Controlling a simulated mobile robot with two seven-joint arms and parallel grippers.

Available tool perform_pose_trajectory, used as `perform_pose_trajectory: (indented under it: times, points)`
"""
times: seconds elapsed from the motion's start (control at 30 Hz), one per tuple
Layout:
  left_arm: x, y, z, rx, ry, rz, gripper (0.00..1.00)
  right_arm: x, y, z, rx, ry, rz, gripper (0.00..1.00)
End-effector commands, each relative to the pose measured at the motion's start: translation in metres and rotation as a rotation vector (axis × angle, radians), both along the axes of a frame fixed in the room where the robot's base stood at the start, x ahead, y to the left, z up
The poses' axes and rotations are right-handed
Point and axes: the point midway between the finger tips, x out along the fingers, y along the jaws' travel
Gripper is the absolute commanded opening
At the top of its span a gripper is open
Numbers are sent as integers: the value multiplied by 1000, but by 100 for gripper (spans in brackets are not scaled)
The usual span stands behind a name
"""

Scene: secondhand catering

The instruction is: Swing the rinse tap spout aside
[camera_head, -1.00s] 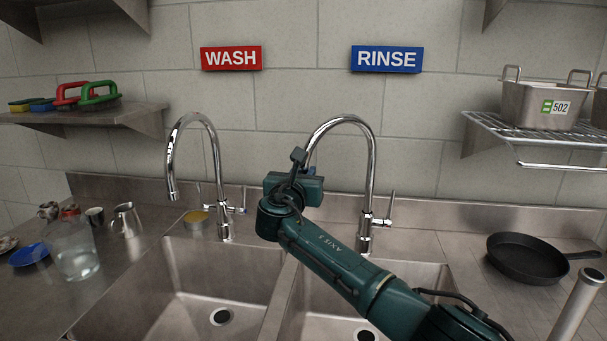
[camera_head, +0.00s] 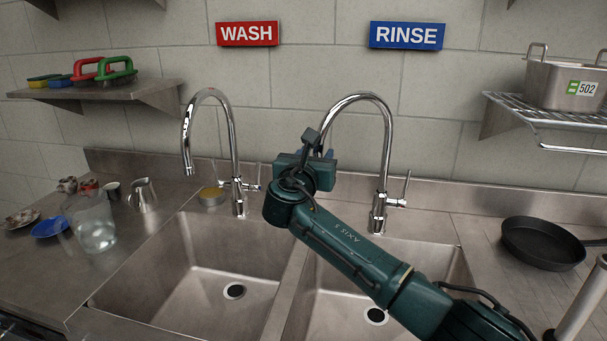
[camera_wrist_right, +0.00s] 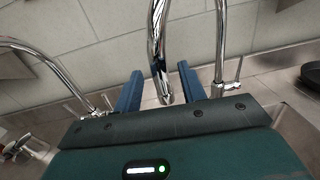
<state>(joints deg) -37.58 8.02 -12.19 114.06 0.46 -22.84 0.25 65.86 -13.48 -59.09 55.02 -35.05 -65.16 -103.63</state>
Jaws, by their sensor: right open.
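The rinse tap (camera_head: 386,150) is a tall chrome gooseneck under the blue RINSE sign, over the right basin. Its spout arches to the left, and its end is hidden behind my right gripper in the head view. My right gripper (camera_head: 318,153), on a teal arm, is at the spout's lower end. In the right wrist view, the open right gripper (camera_wrist_right: 160,88) has one blue finger on each side of the spout (camera_wrist_right: 158,50), with gaps visible. The tap's lever (camera_head: 405,188) is on its right side. My left gripper is out of view.
The similar wash tap (camera_head: 233,150) stands to the left over the left basin (camera_head: 180,265). A glass jar (camera_head: 92,225) and cups are on the left counter. A black pan (camera_head: 540,243) lies on the right drainboard. A wire shelf (camera_head: 550,115) juts out at upper right.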

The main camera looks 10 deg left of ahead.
Motion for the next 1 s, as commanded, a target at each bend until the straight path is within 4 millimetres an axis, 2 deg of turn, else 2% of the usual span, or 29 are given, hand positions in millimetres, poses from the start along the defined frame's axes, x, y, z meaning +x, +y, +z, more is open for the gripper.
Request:
perform_pose_trajectory:
  times: [0.3, 0.5, 0.7, 1.0]
  points:
    - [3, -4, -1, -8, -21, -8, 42, -59, 9, -2, 2, -1, 4, 41]
    - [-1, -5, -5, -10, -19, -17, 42, -89, 12, -2, 0, -1, 3, 41]
    - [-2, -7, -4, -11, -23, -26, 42, -101, 13, -1, -1, 0, 1, 41]
    - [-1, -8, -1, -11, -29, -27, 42, -101, 14, 0, -1, 0, 1, 41]
